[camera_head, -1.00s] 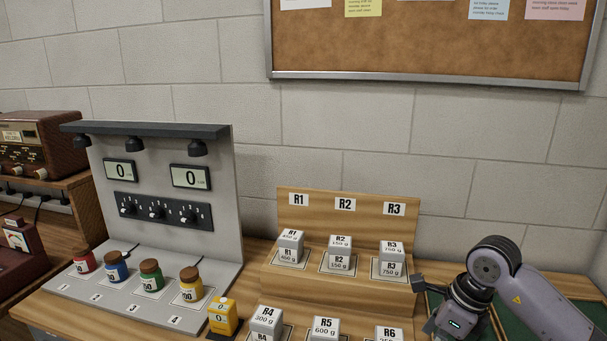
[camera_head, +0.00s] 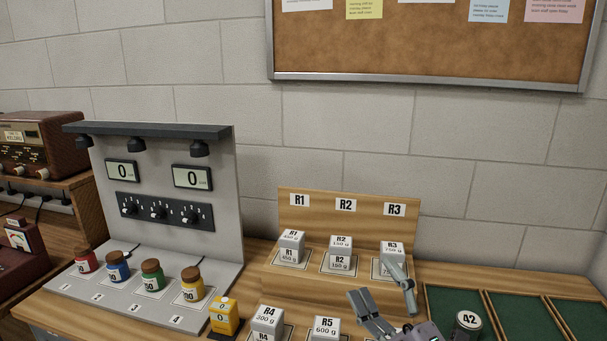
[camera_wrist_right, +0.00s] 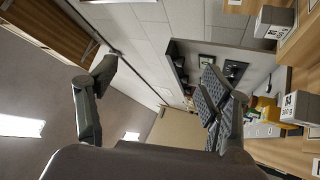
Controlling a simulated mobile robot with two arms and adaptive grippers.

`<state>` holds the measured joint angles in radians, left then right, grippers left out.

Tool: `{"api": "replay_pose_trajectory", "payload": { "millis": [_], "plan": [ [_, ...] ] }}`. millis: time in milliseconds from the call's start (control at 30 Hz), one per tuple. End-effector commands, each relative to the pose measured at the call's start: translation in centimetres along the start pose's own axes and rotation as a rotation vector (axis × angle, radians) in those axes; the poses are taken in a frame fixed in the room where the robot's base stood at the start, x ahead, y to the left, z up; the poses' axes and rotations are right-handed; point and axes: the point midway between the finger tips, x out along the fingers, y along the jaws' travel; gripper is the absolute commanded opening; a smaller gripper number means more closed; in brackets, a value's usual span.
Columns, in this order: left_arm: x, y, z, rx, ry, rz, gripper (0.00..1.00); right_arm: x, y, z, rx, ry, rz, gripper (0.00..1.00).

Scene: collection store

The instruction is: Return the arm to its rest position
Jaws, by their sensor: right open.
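My right gripper (camera_head: 381,288) is low in the head view, right of centre, with its two grey fingers spread and nothing between them. It is in front of the wooden stand (camera_head: 292,212), and one finger covers part of the R3 block (camera_head: 391,248). In the right wrist view the gripper (camera_wrist_right: 155,82) also shows both fingers wide apart and empty, with the wall and ceiling beyond. The rest of my right arm is below the head view's edge. My left gripper is not in view.
R1 (camera_head: 291,245) and R2 (camera_head: 340,250) blocks stand on the stand, with R4 (camera_head: 267,320) and R5 (camera_head: 326,328) in front. A container marked 42 (camera_head: 468,325) is by the green trays (camera_head: 513,335). Jars (camera_head: 192,285) and a yellow box (camera_head: 224,315) are left.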

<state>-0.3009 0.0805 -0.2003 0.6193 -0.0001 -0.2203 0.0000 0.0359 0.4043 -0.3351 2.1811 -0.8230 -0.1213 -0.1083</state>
Motion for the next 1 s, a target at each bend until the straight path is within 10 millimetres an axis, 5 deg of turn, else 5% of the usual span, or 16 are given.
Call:
{"api": "replay_pose_trajectory", "payload": {
  "millis": [200, 333, 500, 700, 867, 1000],
  "plan": [
    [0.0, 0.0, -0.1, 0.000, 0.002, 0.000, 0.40, -8.6, -6.3, 8.4, 0.425, -0.576, -0.165, 0.73],
    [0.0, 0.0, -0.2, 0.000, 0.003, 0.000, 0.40, -16.5, -11.5, 10.2, 0.646, -0.908, -0.321, 0.73],
    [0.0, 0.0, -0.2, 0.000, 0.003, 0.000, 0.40, -25.9, -16.1, 8.4, 0.846, -1.230, -0.525, 0.73],
    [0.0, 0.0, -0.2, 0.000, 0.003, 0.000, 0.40, -33.6, -18.2, 4.6, 0.981, -1.472, -0.723, 0.73],
    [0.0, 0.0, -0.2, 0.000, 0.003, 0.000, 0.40, -38.6, -18.7, 1.1, 1.059, -1.624, -0.871, 0.73],
    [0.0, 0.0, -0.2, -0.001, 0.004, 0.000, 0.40, -39.0, -22.6, 2.7, 1.048, -1.627, -0.876, 0.73]
  ]
}}
